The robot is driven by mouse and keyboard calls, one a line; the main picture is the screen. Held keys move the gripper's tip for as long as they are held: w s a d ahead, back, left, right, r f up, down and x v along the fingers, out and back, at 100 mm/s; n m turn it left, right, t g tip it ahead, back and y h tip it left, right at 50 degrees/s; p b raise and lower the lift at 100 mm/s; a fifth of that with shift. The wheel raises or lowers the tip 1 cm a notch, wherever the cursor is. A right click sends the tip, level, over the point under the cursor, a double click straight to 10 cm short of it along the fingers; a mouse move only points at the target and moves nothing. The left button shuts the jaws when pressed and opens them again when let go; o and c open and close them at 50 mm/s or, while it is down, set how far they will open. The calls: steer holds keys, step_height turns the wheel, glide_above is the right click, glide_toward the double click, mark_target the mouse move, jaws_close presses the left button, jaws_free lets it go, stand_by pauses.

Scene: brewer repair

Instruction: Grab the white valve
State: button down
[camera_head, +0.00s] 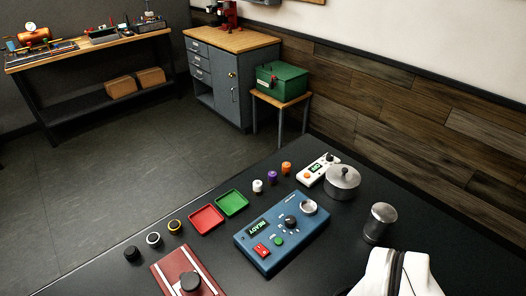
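A small white knob-like piece, which looks like the white valve (257,186), stands on the dark table. It is nearest the green tray in a short row with a purple one (271,177) and an orange one (286,168). Nothing touches it. A white and black part at the bottom right edge looks like a link of my arm. My gripper's fingers do not show, so its opening cannot be seen.
A red tray (206,220) and green tray (232,203) lie left of a blue control box (281,232) marked READY. A white device (317,170), metal pot (342,182) and metal cup (380,223) stand right. Several ringed pieces (153,239) and a red box (188,275) are front left.

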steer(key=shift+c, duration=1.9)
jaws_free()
